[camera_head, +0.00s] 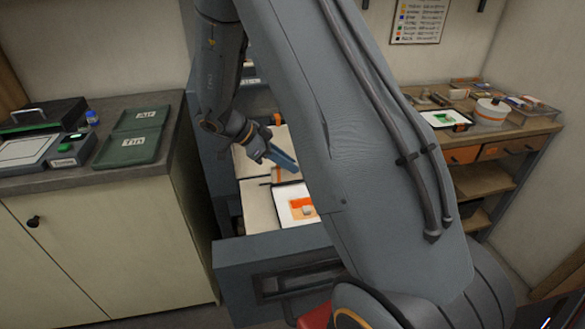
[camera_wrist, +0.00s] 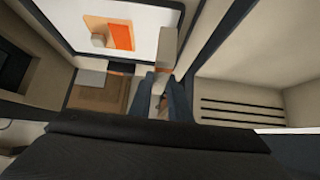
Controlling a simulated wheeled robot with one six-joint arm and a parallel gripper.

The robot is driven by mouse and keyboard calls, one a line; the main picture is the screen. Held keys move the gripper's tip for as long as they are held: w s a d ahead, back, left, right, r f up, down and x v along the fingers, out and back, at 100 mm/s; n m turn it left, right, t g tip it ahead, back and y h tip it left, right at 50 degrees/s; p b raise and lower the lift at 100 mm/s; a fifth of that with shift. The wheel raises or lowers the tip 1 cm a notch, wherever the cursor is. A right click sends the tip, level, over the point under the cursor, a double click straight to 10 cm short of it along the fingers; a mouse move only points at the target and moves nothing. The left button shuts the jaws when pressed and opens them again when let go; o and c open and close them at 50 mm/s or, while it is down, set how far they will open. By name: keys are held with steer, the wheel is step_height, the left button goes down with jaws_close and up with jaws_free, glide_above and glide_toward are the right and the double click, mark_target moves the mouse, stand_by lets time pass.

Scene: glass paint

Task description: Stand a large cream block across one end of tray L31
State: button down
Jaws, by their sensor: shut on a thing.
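A tray (camera_head: 283,219) with a dark rim and white floor lies in the open drawer; no L31 label is readable on it. It also shows at the top of the wrist view (camera_wrist: 70,25). An orange patch (camera_wrist: 121,36) and a small cream piece (camera_wrist: 99,41) are on its floor. My gripper (camera_head: 288,163) is over the drawer, just behind the tray. In the wrist view its fingers (camera_wrist: 163,90) are shut on a long cream block (camera_wrist: 168,47), which reaches over the tray's near right corner. Whether the block touches the tray cannot be told.
The drawer (camera_head: 270,248) has pale compartments beside the tray. A right bench holds another tray (camera_head: 440,118) and a round container (camera_head: 490,110). My arm hides the middle.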

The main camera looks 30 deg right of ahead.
mark_target(299, 177)
steer(key=shift+s+d, duration=0.2)
steer(key=shift+d, duration=0.3)
steer(key=shift+f+p, duration=0.85)
steer(key=shift+f, duration=0.9)
steer(key=shift+f, duration=0.15)
steer(key=c, duration=1.7)
jaws_free()
steer(key=shift+o, duration=0.2)
steer(key=shift+r, duration=0.2)
steer(key=b+v, duration=0.4)
steer(key=v, duration=0.8)
